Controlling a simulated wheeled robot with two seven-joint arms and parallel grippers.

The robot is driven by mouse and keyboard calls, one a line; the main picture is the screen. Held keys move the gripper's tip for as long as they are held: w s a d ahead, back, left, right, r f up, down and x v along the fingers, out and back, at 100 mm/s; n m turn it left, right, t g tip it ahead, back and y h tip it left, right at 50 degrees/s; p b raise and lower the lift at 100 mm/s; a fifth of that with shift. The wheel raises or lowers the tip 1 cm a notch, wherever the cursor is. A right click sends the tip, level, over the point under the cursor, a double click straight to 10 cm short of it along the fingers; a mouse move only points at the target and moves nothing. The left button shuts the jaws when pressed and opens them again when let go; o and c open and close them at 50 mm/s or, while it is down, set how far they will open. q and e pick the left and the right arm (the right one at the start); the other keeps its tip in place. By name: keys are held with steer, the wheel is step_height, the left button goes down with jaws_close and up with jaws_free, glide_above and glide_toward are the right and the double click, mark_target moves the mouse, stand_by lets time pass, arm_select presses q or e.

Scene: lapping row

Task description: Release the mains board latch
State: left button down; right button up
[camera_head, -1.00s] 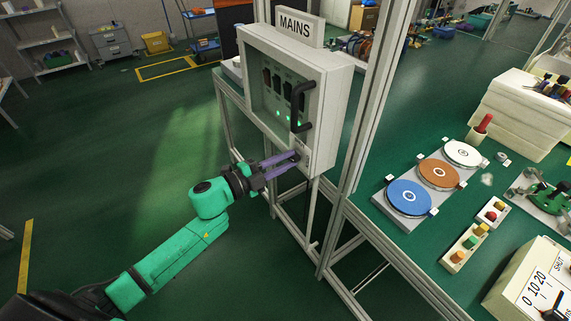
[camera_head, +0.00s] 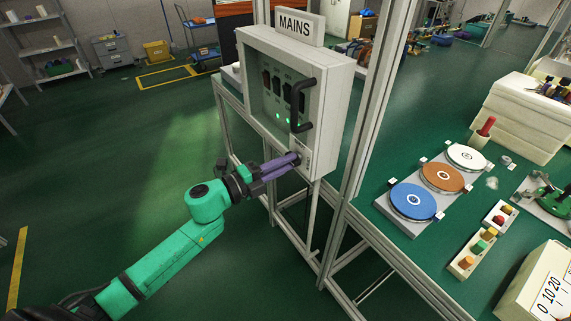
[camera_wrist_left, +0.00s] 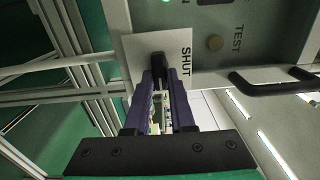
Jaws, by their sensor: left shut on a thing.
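The mains board (camera_head: 338,85) is a grey cabinet with a clear window, a MAINS sign on top and a black bar handle (camera_head: 301,105). Its latch (camera_wrist_left: 157,61) is a small black knob on a white plate (camera_wrist_left: 185,45) marked SHUT. My left gripper (camera_head: 297,158), with purple fingers, is at the lower corner of the board. In the left wrist view its fingertips (camera_wrist_left: 160,76) are shut on the latch. The fingers hide part of the latch in the head view. My right gripper is not in view.
The board stands on a grey metal frame beside a green bench. The black handle (camera_wrist_left: 275,84) is close right of the fingers in the wrist view. Floor left of the board is clear.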

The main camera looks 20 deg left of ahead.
arm_select(q)
steer(key=c, duration=0.8)
jaws_free()
steer(key=shift+o, duration=0.2)
steer(key=b+v, duration=0.1)
steer(key=v, duration=1.3)
steer(key=shift+s+a+b, duration=0.2)
steer(key=shift+s+b, duration=0.05)
steer(key=shift+b, duration=0.05)
